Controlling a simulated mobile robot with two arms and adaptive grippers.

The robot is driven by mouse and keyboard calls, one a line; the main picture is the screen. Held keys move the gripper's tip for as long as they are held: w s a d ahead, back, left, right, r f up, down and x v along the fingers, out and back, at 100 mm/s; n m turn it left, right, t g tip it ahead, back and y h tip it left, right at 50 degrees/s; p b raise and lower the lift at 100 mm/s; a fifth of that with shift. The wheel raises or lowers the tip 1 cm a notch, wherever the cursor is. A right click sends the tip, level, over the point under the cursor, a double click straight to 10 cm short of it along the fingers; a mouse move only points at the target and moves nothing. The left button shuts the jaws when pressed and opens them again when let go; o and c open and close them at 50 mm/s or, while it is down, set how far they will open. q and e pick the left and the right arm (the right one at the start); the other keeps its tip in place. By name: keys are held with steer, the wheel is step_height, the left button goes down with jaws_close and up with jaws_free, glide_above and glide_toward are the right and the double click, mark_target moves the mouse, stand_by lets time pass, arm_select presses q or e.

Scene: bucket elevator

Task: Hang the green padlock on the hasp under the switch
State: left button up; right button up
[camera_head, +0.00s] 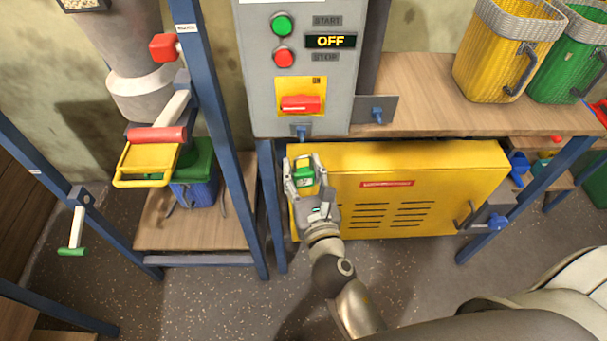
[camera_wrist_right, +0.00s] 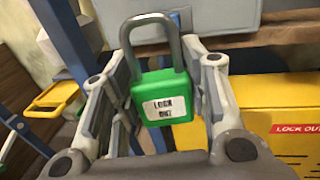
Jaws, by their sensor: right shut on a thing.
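The green padlock (camera_head: 304,178) is held between the fingers of my right gripper (camera_head: 302,164). In the right wrist view the padlock (camera_wrist_right: 165,108) hangs upright, its grey shackle pointing up past the fingertips and its white label facing the camera. The hasp (camera_head: 302,131) is a small grey-blue fitting under the red switch (camera_head: 300,103), at the bottom edge of the grey control box (camera_head: 349,113). The padlock is just below the hasp in the head view; they look apart, but the depth between them is unclear. My left gripper is out of view.
A yellow cabinet (camera_head: 440,165) stands under the wooden bench (camera_head: 430,90), right of and behind my gripper. Yellow (camera_head: 495,55) and green baskets stand on the bench.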

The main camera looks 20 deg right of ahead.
steer(key=shift+w+d+r+p, duration=0.1)
steer(key=shift+w+d+p, duration=0.1)
steer(key=shift+w, duration=0.45)
steer(key=shift+w+d+p, duration=0.1)
steer(key=shift+w+p, duration=0.05)
steer(key=shift+w, duration=0.45)
steer(key=shift+w+d, duration=0.2)
steer(key=shift+w, duration=0.55)
arm_select(q)
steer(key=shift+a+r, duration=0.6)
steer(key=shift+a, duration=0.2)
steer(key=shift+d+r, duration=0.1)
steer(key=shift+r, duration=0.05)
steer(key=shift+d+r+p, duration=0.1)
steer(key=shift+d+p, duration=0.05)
steer(key=shift+p, duration=0.2)
arm_select(e)
steer(key=shift+w+d, duration=0.1)
steer(key=shift+w, duration=0.05)
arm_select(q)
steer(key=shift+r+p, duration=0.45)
arm_select(e)
steer(key=shift+w+d, duration=0.25)
steer(key=shift+w, duration=0.55)
steer(key=shift+w+d, duration=0.2)
steer(key=shift+w, duration=0.6)
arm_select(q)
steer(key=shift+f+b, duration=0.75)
arm_select(e)
steer(key=shift+f, duration=0.85)
